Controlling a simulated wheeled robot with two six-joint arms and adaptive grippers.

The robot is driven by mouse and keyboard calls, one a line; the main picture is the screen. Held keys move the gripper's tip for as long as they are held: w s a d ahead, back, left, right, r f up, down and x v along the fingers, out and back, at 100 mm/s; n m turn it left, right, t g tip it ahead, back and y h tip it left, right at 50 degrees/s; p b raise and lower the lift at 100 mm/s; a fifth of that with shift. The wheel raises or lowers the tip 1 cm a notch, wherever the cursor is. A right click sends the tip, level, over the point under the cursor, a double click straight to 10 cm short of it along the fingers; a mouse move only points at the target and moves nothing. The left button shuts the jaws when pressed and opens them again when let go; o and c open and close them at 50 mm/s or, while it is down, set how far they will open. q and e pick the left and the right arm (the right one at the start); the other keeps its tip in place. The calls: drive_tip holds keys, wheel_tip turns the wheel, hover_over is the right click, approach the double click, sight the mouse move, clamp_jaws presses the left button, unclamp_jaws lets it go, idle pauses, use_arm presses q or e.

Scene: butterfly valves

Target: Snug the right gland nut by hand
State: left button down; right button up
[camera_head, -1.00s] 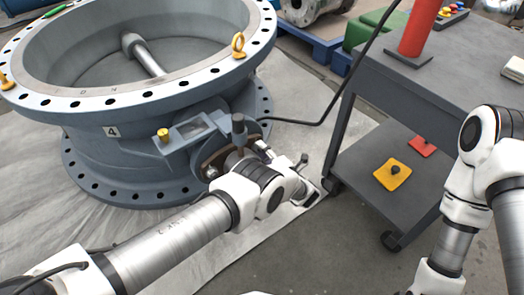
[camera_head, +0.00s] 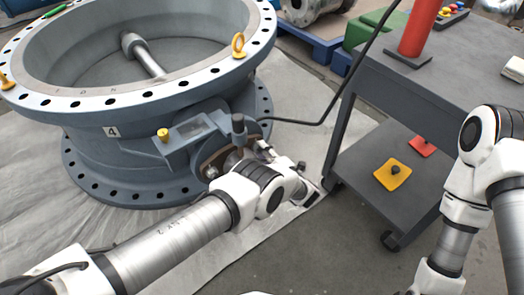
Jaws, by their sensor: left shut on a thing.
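The large grey-blue butterfly valve (camera_head: 110,150) lies with its bore facing up. On its neck is a dark brown gland flange (camera_head: 207,165) with a bright stud and nut (camera_head: 212,173) at its left side. My left arm crosses in front of the neck. My left gripper (camera_head: 264,152) is at the right side of the gland, partly hidden behind my wrist, shut on what appears to be the right gland nut. That nut itself is covered from this angle. My right arm stands at the right edge; its gripper is out of view.
A dark cart (camera_head: 440,90) stands at the right with a red cylinder (camera_head: 417,30) on top and a yellow piece (camera_head: 392,174) on its lower shelf. A black cable (camera_head: 330,105) runs from the neck up past the cart.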

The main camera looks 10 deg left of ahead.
use_arm(q)
drive_tip(key=shift+a, duration=0.1)
drive_tip(key=c, duration=0.8)
unclamp_jaws()
drive_tip(key=shift+c, duration=0.2)
